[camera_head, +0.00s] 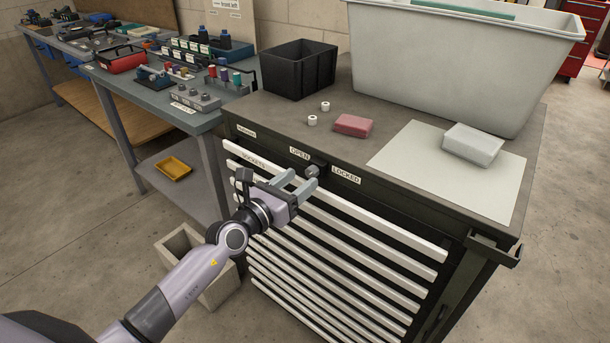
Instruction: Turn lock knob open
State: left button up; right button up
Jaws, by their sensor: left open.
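The lock knob (312,171) is a small dark knob on the front top strip of the dark tool cabinet (387,183). It sits between a white "OPEN" label (299,153) on its left and a white "LOCKED" label (346,174) on its right. My left gripper (301,182) is open, with its two grey fingers pointing at the knob. The fingertips are close to the knob and seem to lie around or just in front of it; I cannot tell whether they touch. The knob's lower part is partly hidden by the fingers. My right gripper is not in view.
White drawer fronts (370,226) run down the cabinet below the knob. On top are a black bin (298,70), a red block (353,125), a pale block (472,145) on a white sheet (410,150), and a large grey tub (450,70). A workbench stands left.

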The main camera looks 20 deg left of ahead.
aim_at(309, 173)
pick_arm(q)
jog(key=shift+x, duration=1.6)
grip_shut()
